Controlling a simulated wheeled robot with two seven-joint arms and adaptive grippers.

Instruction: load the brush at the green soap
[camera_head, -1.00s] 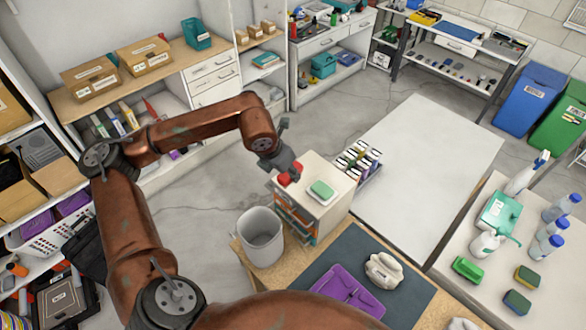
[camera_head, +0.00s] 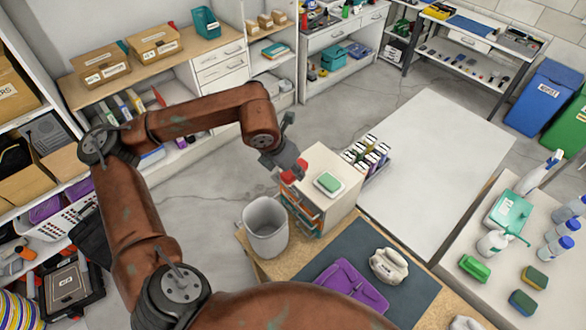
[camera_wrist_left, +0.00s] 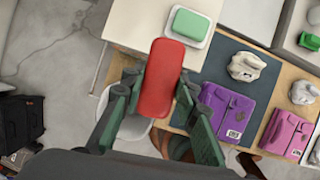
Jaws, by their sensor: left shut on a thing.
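The red brush (camera_head: 289,177) is a rounded block, held in my left gripper (camera_head: 296,166). In the left wrist view the red brush (camera_wrist_left: 161,80) lies between both fingers of the left gripper (camera_wrist_left: 156,95), its far end pointing toward the soap dish. The green soap (camera_head: 327,182) sits on a white dish (camera_head: 337,194) on top of a small cream drawer unit (camera_head: 318,207). The green soap (camera_wrist_left: 190,23) also shows in the left wrist view, just beyond the brush and apart from it in the picture. The brush's underside is hidden. My right gripper is not in view.
A caddy of bottles (camera_head: 370,160) stands behind the unit. Bottles and sponges occupy the right table.

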